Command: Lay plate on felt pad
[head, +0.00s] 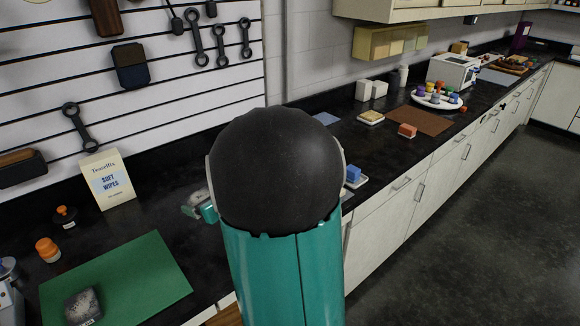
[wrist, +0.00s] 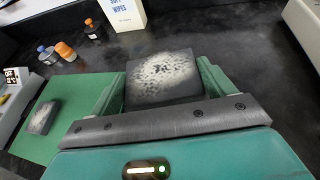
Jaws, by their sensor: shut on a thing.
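My gripper (wrist: 160,84) is shut on a dark square plate (wrist: 162,76) with a pale, speckled face. One green finger shows on each side of the plate in the wrist view. The green felt pad (head: 135,272) lies on the black counter at lower left in the head view.
Orange-capped bottle (head: 48,249), dark jar (head: 66,217) and soft wipes box (head: 108,180) stand behind the pad. A blue-topped block (head: 354,174), brown mat (head: 420,121) and white tray (head: 437,101) lie farther right. Much of the pad is bare.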

